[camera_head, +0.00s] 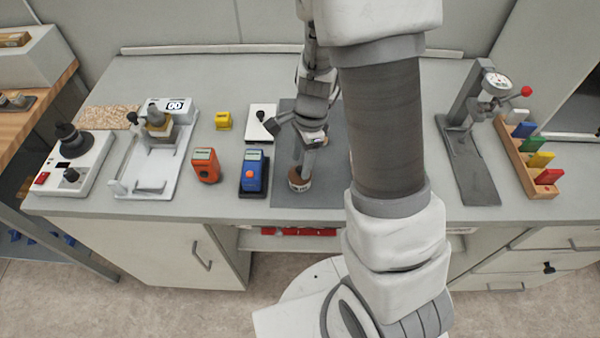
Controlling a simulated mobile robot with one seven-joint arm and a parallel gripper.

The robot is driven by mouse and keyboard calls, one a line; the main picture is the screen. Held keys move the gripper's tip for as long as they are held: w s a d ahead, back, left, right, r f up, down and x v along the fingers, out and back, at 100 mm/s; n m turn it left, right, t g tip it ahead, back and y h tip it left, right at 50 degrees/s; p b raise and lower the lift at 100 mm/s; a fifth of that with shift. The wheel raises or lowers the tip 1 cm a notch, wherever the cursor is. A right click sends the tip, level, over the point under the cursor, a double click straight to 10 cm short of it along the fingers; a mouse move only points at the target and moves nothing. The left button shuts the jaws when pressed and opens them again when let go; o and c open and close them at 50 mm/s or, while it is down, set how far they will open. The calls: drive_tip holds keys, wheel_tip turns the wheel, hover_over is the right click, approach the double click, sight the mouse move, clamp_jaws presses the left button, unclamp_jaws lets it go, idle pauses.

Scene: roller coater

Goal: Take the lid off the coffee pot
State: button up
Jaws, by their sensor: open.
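I see no object that I can clearly identify as a coffee pot or its lid. My gripper (302,171) points down over the grey mat (283,193) in the middle of the bench. It is open. A small round brown and white item (299,183) stands on the mat right at the fingertips. It is partly covered by the gripper, and I cannot tell whether the fingers touch it. My arm hides the right part of the mat.
At right stand a gauge stand (470,160) and a rack of coloured plates (527,165). Bench space between my arm and the stand is clear.

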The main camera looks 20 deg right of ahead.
drive_tip(key=shift+a+f, duration=0.1)
drive_tip(key=shift+f, duration=0.75)
clamp_jaws()
idle(0.8)
